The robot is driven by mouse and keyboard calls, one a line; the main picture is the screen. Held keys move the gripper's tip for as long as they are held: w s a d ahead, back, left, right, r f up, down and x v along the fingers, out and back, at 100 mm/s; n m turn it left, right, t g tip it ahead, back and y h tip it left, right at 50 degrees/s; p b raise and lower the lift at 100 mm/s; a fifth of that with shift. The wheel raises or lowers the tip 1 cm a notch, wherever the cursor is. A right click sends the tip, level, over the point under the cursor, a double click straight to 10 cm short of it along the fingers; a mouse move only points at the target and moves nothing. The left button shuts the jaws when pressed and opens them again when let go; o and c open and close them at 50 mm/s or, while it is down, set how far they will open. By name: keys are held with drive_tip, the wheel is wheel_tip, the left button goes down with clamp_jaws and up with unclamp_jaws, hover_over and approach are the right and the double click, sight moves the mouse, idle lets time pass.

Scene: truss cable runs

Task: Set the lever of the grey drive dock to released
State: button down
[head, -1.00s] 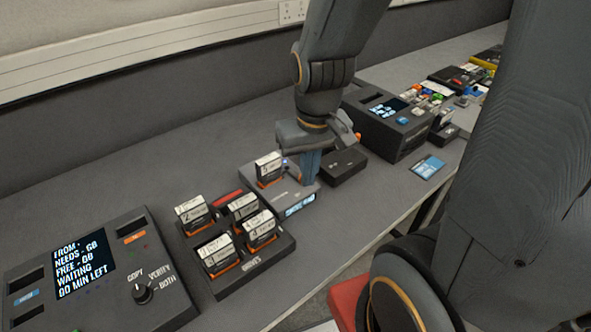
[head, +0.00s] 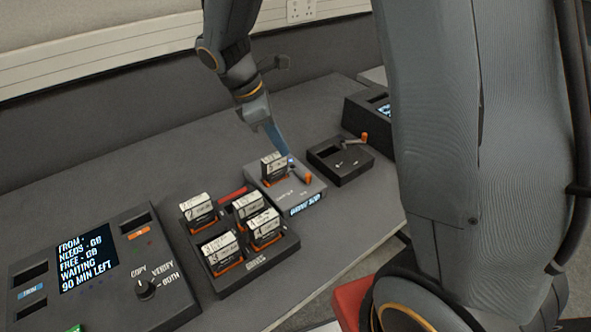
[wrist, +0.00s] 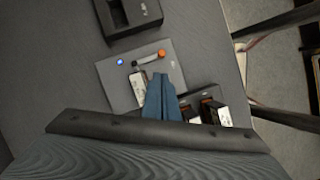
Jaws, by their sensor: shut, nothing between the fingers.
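The grey drive dock (head: 311,192) sits on the bench with a white-labelled drive (head: 272,167) standing in it, a blue light and a lit display on its front. Its lever has an orange knob (head: 307,177) at the right side of its top. In the wrist view the dock (wrist: 172,73) shows the lever's grey arm running from near the blue light to the orange knob (wrist: 161,54). My gripper (head: 286,153) is shut and empty, its blue fingers slanting down behind the dock. In the wrist view the fingertips (wrist: 160,77) appear just below the knob; contact is unclear.
A black dock (head: 340,162) with its own orange-tipped lever stands close behind on the right. A tray (head: 262,262) with several drives is at front left, beside a copy station (head: 120,290) with a screen. Bare bench lies behind the grey dock.

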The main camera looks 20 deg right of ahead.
drive_tip(key=shift+f, duration=0.1)
drive_tip(key=p, duration=0.2)
approach(298, 171)
drive_tip(key=s+f, duration=0.1)
drive_tip(key=s+d+f, duration=0.1)
drive_tip(key=s+f, duration=0.2)
drive_tip(key=shift+s+d+f, duration=0.3)
drive_tip(key=shift+f, duration=0.1)
